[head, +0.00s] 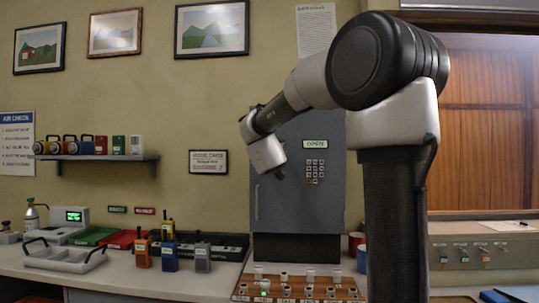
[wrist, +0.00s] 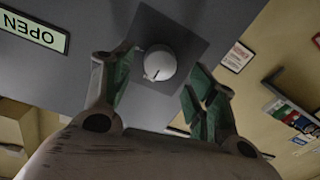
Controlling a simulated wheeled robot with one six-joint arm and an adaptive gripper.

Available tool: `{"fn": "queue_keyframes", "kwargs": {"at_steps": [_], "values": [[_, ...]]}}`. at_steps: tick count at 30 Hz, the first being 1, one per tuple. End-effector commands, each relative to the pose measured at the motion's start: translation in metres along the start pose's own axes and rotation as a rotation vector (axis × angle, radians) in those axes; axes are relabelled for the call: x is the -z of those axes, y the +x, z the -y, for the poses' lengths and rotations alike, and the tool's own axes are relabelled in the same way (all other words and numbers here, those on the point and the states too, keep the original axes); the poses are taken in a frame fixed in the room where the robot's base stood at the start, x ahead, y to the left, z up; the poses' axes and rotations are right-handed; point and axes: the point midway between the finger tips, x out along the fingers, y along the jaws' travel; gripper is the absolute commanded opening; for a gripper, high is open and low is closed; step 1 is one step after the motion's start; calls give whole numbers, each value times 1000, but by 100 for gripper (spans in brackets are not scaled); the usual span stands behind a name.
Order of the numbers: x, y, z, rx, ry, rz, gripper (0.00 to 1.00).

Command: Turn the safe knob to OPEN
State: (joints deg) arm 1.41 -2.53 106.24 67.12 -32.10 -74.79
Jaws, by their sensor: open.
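The safe knob (wrist: 160,60) is a round white dial on a dark square plate on the grey safe door. A thin dark mark on its face sits near its lower edge in the wrist view. A green-white OPEN label (wrist: 35,32) appears upside down to its left. My gripper (wrist: 160,75) is open, with one green-padded finger on each side of the knob; I cannot tell whether they touch it. In the head view the grey safe (head: 323,200) stands on the counter, and its OPEN label (head: 315,143) sits above a keypad (head: 315,171). My arm hides the knob there.
Several radios (head: 168,245) stand on the counter left of the safe. A panel of switches (head: 295,287) lies in front of it, and red and blue mugs (head: 356,244) stand at its right. A wall shelf (head: 95,158) holds more devices.

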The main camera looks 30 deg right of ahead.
Motion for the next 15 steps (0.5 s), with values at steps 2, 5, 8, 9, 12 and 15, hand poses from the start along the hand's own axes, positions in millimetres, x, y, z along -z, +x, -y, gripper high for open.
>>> {"fn": "queue_keyframes", "kwargs": {"at_steps": [2, 5, 8, 9, 12, 15], "values": [[0, 12, 0, -1, -2, 1, 58], [0, 22, 0, 0, -1, 1, 58], [0, 27, 0, 0, 1, -1, 58], [0, 28, 0, 1, 1, -1, 58], [0, 28, 0, 1, 1, -1, 58], [0, 28, 0, 1, 1, -1, 58]]}}
